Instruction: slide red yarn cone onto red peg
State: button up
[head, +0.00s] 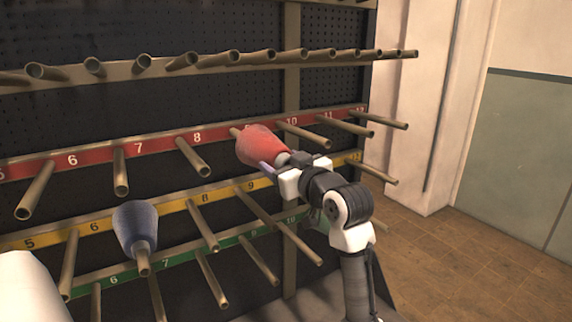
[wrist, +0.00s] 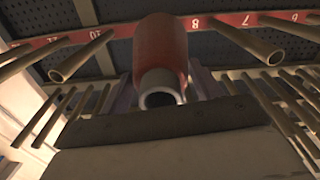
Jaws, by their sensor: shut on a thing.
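The red yarn cone (head: 262,147) is at the red rail (head: 222,136), over the place between labels 8 and 10. Its wide end faces the rail and its pale narrow end faces my gripper (head: 284,164). In the wrist view, my gripper (wrist: 162,92) is shut on the cone's narrow end; the red body (wrist: 161,48) extends toward the rail, and the open tube end looks dark inside.
Neighbouring red-rail pegs stick out on both sides, at 8 (head: 193,157) and 10 (head: 303,136). A blue cone (head: 135,225) sits on a yellow-rail peg at lower left. Green-rail pegs lie below and a row of bare pegs above. The floor at right is clear.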

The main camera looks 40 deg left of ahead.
aim_at(256, 144)
jog(key=shift+x, duration=1.1)
jog(key=shift+a, duration=0.15)
jog(key=shift+p+x, duration=0.7)
jog(key=shift+x, duration=1.7)
jog(key=shift+w+a, duration=0.1)
jog(key=shift+a, duration=0.05)
jog(key=shift+p+x, duration=0.3)
jog(key=shift+x, duration=0.7)
jog(key=o, duration=1.7)
jog(key=shift+f, duration=0.15)
